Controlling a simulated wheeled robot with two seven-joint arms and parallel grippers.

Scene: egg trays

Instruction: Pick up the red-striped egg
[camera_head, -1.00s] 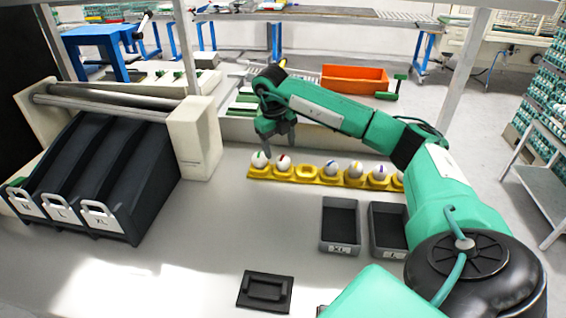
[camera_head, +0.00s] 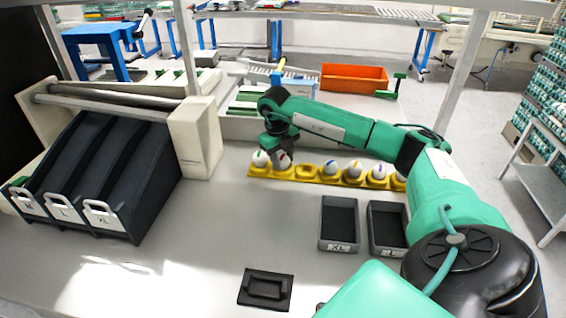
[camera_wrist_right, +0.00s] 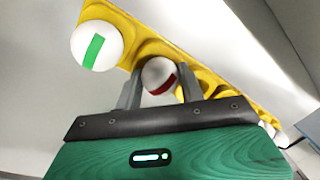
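The white red-striped egg (camera_head: 284,158) sits in the yellow egg holder (camera_head: 307,181), second from the left. It also shows in the right wrist view (camera_wrist_right: 158,74), with the red stripe facing my gripper. My right gripper (camera_head: 280,152) is down at this egg from above, with one finger on each side of it. In the right wrist view the fingers (camera_wrist_right: 160,82) stand apart around the egg; I see no clear grip on it. A white egg with a green stripe (camera_wrist_right: 97,45) sits just to the left, close to the left finger. My left gripper is out of view.
More striped eggs (camera_head: 353,169) sit to the right in the holder, past an empty cup (camera_head: 305,169). Small dark trays (camera_head: 339,247) stand in front. Black sloped chutes (camera_head: 138,190) stand at the left. A black handled plate (camera_head: 265,304) lies near the front.

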